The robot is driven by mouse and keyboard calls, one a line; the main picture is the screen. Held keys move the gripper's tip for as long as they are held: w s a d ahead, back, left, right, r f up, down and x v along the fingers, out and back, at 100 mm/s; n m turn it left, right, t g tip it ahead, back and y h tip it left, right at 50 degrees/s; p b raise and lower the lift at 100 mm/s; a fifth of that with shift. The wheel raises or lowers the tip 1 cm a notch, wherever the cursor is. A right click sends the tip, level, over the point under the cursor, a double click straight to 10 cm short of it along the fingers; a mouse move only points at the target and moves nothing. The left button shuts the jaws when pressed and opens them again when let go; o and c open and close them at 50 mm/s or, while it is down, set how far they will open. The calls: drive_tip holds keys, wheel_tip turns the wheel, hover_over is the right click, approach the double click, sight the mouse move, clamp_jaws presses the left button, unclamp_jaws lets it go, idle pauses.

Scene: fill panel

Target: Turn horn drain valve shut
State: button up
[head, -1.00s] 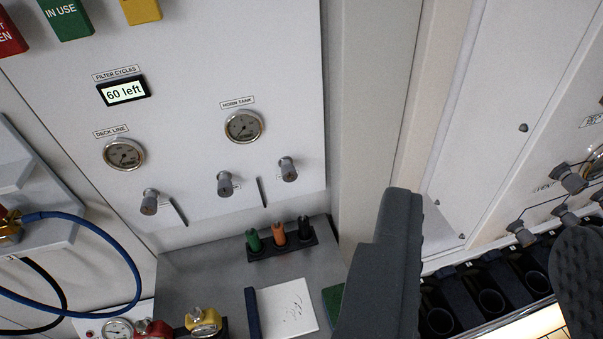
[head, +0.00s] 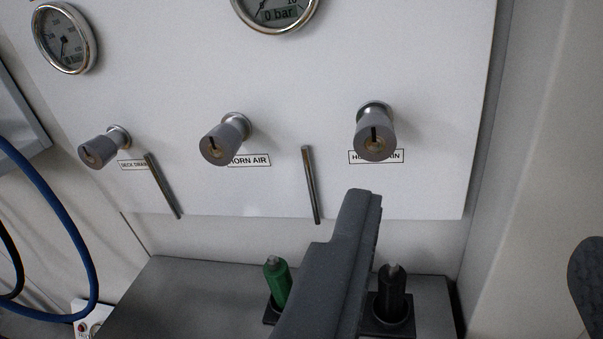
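The horn drain valve (head: 374,135) is a grey round knob on the white panel, right of centre. Its brass-coloured centre carries a dark, roughly upright mark. The knob covers the middle of its label. My gripper (head: 475,225) is wide open and empty. Its left finger stands just below the knob and its right finger is at the far right edge. Neither finger appears to touch the knob. The horn air valve (head: 226,140) is a similar knob to the left, and the deck drain valve (head: 104,147) is farther left.
The horn tank gauge (head: 275,12) shows 0 bar, its top cut off. Another gauge (head: 65,38) is at upper left. Thin metal rods (head: 311,185) stand out between the knobs. Below, a green-handled item (head: 277,285) and a black one (head: 392,295) stand on the grey bench (head: 180,290).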

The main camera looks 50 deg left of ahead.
drive_tip(key=y, duration=0.1)
approach(374, 142)
drive_tip(key=p+x, duration=0.1)
drive_tip(key=x, duration=0.6)
drive_tip(key=shift+f, duration=0.1)
drive_tip(key=shift+w+a+p, duration=0.2)
drive_tip(key=shift+w+p, duration=0.15)
drive_tip(key=shift+w, duration=0.25)
drive_tip(key=shift+w+a, duration=0.4)
drive_tip(key=shift+w, duration=0.05)
drive_tip(key=c, duration=1)
